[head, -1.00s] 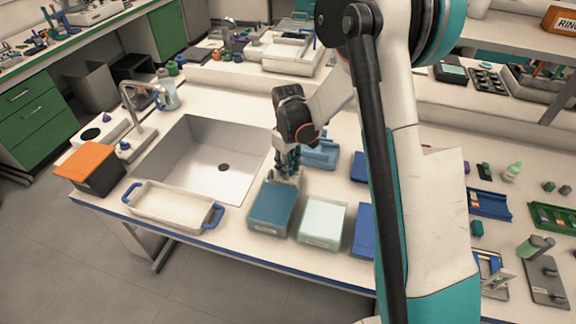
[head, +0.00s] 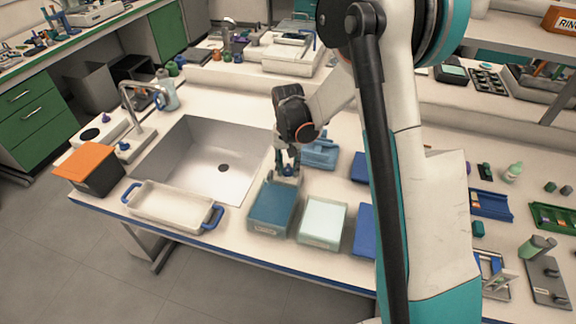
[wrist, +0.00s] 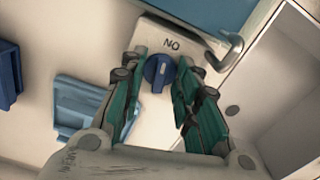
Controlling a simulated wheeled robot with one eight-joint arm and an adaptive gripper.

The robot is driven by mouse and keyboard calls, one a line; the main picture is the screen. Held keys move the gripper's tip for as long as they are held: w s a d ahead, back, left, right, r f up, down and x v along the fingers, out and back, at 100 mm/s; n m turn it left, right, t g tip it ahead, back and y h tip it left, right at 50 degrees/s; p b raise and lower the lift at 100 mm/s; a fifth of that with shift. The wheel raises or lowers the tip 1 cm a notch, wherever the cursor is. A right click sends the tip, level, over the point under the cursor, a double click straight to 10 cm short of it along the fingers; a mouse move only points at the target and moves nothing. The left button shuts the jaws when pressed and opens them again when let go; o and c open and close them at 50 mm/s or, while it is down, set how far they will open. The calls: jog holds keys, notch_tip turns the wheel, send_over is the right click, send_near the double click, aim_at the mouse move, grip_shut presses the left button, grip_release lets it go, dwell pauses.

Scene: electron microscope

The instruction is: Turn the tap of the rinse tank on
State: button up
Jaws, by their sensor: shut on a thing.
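The tap is a round blue knob (wrist: 159,73) with a pale pointer mark, on a light block (wrist: 180,38) lettered "NO" as seen in the wrist view. A grey metal spout (wrist: 228,50) curves out beside it towards the blue-filled rinse tank (head: 271,208). The tank's blue also shows at the top of the wrist view (wrist: 215,12). My gripper (wrist: 160,85) points down over the knob, with green fingers on its two sides, shut on it. In the head view my gripper (head: 287,168) is just behind the tank and hides much of the block.
A steel sink (head: 222,168) lies left of my gripper. A blue holder (head: 320,153) stands close on its right. A pale-filled tank (head: 322,220) sits right of the rinse tank. A white tray with blue handles (head: 170,205) lies at the front edge.

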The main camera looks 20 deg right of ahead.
aim_at(288, 167)
jog(key=shift+m, duration=1)
jog(key=o, duration=1.1)
notch_tip(288, 167, up, 12)
